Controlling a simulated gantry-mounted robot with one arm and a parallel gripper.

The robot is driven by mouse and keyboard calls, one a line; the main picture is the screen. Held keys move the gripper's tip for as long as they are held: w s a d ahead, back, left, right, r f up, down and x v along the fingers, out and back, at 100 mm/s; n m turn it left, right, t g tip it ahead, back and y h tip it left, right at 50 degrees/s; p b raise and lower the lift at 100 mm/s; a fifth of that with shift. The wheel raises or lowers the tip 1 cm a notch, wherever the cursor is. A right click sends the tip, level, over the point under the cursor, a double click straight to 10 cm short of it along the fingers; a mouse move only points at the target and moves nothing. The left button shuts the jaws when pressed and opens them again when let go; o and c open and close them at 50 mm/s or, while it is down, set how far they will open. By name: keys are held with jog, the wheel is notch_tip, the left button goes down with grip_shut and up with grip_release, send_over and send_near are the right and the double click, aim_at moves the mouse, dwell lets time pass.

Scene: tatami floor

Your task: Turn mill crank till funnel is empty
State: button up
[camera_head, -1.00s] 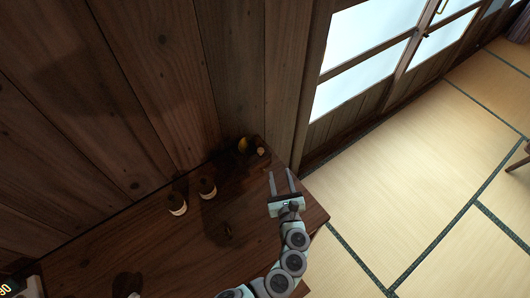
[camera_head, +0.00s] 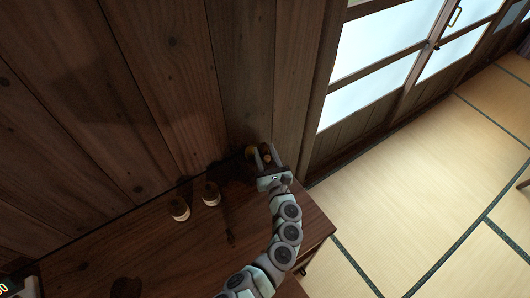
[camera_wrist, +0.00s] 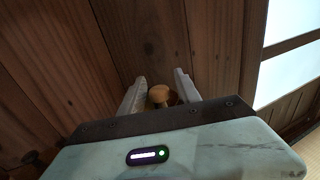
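The mill stands at the far right corner of the dark wooden counter, mostly hidden by my gripper in the head view. A rounded yellow-brown part of it (camera_head: 251,152) shows just left of my fingers. A light wooden knob, apparently the crank's handle (camera_wrist: 160,95), is between my two fingers in the wrist view, with gaps at both sides. My gripper (camera_head: 266,149) is open around the knob, fingers pointing towards the wall; it also shows in the wrist view (camera_wrist: 160,78). The funnel's contents cannot be made out.
Two small pale-sided jars with dark tops, a left one (camera_head: 179,209) and a right one (camera_head: 211,194), stand left of my gripper. The wooden wall (camera_head: 160,90) rises close behind the counter (camera_head: 165,250). A lit digital display sits at the far left edge. Tatami floor lies right.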

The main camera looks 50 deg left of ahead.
jog(key=shift+w+a, duration=0.1)
jog(key=shift+a, duration=0.05)
grip_shut()
dwell(0.4)
dwell(1.0)
